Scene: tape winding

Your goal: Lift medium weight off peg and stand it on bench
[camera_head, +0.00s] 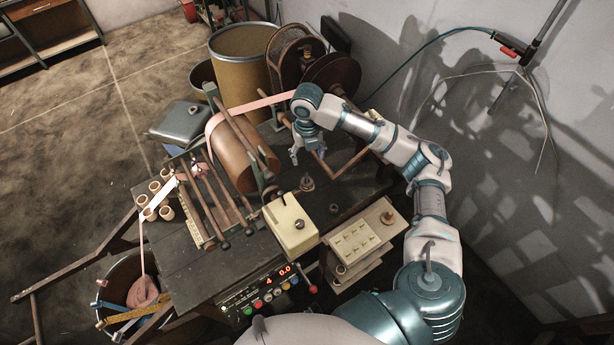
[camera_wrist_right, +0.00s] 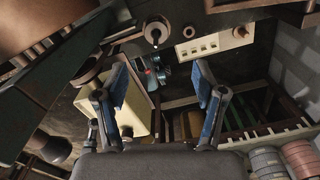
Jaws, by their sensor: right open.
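My right gripper (camera_head: 308,153) is open and empty above the bench (camera_head: 190,265) in the head view. In the right wrist view its two blue fingers stand wide apart (camera_wrist_right: 160,80), with nothing between them. A small round weight-like piece on an upright peg (camera_head: 306,184) stands on the bench just below the gripper. A round piece with a pale-tipped peg (camera_wrist_right: 155,32) shows beyond the fingers in the wrist view. A smaller dark round piece (camera_head: 333,208) sits nearby. Which piece is the medium weight I cannot tell. My left gripper is out of view.
A cream box (camera_head: 291,226) and a beige panel (camera_head: 355,241) stand near the gripper. A large copper-coloured drum (camera_head: 238,160) and slim rollers (camera_head: 208,205) lie to its left. Brown reels (camera_head: 332,76) stand behind. A bin with tape (camera_head: 140,290) is at the lower left.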

